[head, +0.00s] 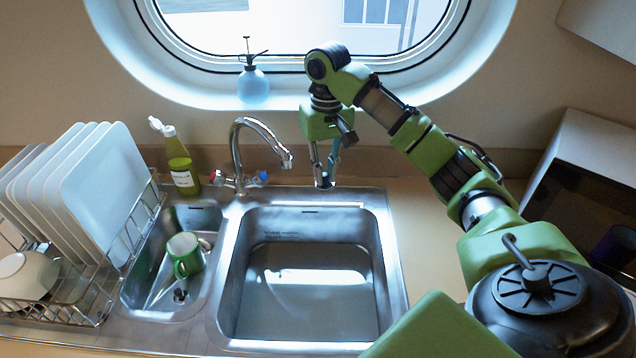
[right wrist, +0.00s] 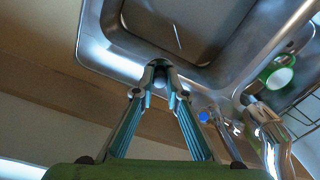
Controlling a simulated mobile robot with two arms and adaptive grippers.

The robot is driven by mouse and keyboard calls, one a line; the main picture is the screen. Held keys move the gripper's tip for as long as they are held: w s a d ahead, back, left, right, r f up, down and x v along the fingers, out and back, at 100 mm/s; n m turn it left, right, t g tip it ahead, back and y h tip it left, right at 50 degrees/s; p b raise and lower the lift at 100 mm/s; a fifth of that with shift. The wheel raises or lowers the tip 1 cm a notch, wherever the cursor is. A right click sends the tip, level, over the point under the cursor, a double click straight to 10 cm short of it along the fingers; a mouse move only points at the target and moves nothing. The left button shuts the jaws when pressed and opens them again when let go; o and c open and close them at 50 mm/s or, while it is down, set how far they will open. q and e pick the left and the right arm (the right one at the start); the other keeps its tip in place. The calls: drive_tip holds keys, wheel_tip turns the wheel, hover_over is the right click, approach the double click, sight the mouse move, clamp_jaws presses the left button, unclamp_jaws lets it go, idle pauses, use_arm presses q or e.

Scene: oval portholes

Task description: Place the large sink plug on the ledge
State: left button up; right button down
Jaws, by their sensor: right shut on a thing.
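My right gripper (head: 324,178) is low behind the large basin (head: 300,300), over the sink's back rim. Its fingers point down and are shut on a small dark grey piece, which I take to be the large sink plug (right wrist: 160,80). In the right wrist view the fingertips close around it near the basin's rim, and most of it is hidden. I cannot tell whether it touches the rim. The ledge (head: 200,92) is the pale sill of the oval porthole, above and behind the gripper. My left gripper is not in view.
A blue spray bottle (head: 253,85) stands on the ledge. The tap (head: 240,150) and a green bottle (head: 180,165) stand left of the gripper. A green mug (head: 185,256) sits in the small basin, beside a dish rack (head: 100,300) with plates. The ledge right of the spray bottle looks clear.

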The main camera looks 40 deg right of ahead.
drive_tip(key=w+d+f, duration=0.1)
drive_tip(key=w+f, duration=0.1)
drive_tip(key=w+d+f+p, duration=0.1)
drive_tip(key=w+d+f, duration=0.1)
drive_tip(key=w+f, duration=0.1)
drive_tip(key=w+d+f+p, duration=0.1)
drive_tip(key=w+d+f, duration=0.1)
drive_tip(key=shift+w+d+f, duration=0.1)
drive_tip(key=shift+w+f, duration=0.15)
drive_tip(key=shift+w, duration=0.1)
drive_tip(key=shift+w+f, duration=0.15)
drive_tip(key=shift+f, duration=0.1)
wheel_tip(320, 180, down, 3)
drive_tip(key=shift+d+r+p, duration=0.1)
drive_tip(key=shift+d+p, duration=0.05)
drive_tip(key=shift+p, duration=0.75)
drive_tip(key=shift+f, duration=0.2)
drive_tip(key=shift+f, duration=0.1)
drive_tip(key=shift+f, duration=0.1)
drive_tip(key=c, duration=2)
unclamp_jaws()
